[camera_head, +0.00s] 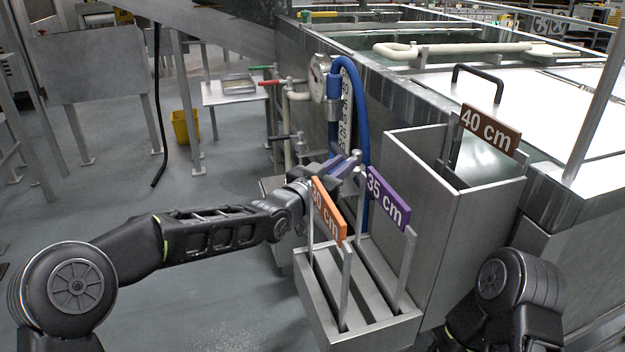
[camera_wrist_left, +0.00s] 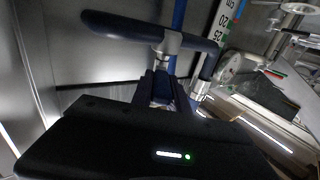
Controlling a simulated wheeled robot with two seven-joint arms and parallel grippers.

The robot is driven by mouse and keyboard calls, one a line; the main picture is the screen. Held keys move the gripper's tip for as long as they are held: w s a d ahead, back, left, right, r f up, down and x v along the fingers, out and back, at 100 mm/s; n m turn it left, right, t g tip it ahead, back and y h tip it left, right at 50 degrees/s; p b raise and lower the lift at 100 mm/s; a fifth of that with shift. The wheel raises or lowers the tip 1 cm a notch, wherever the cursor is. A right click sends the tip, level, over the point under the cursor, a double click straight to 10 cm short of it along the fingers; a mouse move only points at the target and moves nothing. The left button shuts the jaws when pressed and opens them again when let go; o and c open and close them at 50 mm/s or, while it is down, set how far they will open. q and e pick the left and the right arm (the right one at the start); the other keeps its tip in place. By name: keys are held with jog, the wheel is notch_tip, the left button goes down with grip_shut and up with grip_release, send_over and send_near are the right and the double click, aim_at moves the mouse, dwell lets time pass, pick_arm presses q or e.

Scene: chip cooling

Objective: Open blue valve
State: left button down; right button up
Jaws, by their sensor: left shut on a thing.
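The blue valve handle (camera_head: 347,164) is a short blue bar beside the blue hose on the tank's side. In the left wrist view the handle (camera_wrist_left: 145,28) crosses the top of the picture as a dark blue bar on a metal stem. My left gripper (camera_head: 328,176) reaches it from the left, behind the orange sign. The exact contact is partly hidden. My right arm shows at the lower right, but its gripper is out of view.
A metal rack (camera_head: 350,318) holds an orange sign (camera_head: 328,210) and a purple "35 cm" sign (camera_head: 388,198) close to my left forearm. A taller bin (camera_head: 425,190) has a brown "40 cm" sign (camera_head: 489,130). Red (camera_head: 270,83) and green (camera_head: 260,68) valve handles are farther back.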

dwell(0.3)
pick_arm(q)
jog(key=c, duration=1.3)
grip_release()
jog(key=shift+r, duration=0.1)
notch_tip(320, 180, up, 10)
jog(key=shift+f+p, duration=0.1)
jog(key=shift+p, duration=1.15)
